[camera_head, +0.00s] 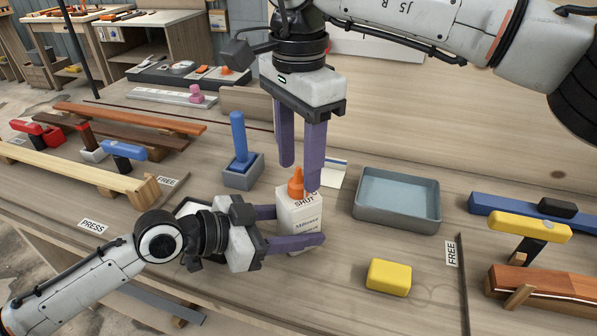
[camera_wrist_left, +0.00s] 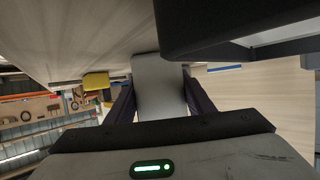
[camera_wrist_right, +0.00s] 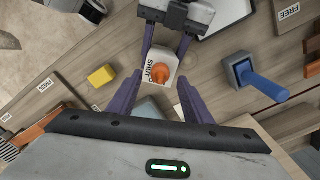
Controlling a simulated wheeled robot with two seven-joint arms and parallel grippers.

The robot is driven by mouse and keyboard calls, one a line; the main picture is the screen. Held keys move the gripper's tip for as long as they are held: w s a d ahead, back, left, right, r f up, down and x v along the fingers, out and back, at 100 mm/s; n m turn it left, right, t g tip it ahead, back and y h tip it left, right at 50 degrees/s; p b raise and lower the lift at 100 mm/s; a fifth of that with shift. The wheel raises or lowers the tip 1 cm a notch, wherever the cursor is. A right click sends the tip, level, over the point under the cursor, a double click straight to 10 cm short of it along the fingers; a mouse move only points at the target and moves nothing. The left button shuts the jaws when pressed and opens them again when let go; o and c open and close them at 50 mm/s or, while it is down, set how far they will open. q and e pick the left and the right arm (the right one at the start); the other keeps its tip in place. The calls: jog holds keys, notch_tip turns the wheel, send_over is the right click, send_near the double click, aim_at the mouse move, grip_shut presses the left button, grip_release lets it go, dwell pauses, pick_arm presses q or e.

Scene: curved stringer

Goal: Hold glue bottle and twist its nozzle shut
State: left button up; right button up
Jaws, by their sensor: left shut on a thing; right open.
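The white glue bottle (camera_head: 299,222) stands upright on the bench, with an orange nozzle (camera_head: 296,184) on top and the word SHUT printed on its top face. My left gripper (camera_head: 298,226) is shut on the bottle's body from the left side. The bottle's pale body also shows between the fingers in the left wrist view (camera_wrist_left: 158,88). My right gripper (camera_head: 300,178) points down from above, open, with its fingertips close to the nozzle in the head view. In the right wrist view the nozzle (camera_wrist_right: 161,73) lies beyond the open, empty fingers.
A grey tray (camera_head: 398,222) stands right of the bottle, and a yellow block (camera_head: 388,276) lies in front of it. A blue-handled tool (camera_head: 239,137) stands in a grey holder (camera_head: 243,176) behind left. Clamps and wooden strips lie at both sides.

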aim_at(299, 168)
jog(key=shift+f, duration=1.4)
jog(key=c, duration=1.1)
jog(key=shift+o, duration=0.2)
jog(key=shift+m, duration=0.8)
jog(key=o, duration=1.1)
jog(key=shift+c, duration=0.2)
jog(key=shift+r, duration=0.2)
notch_tip(299, 168, up, 12)
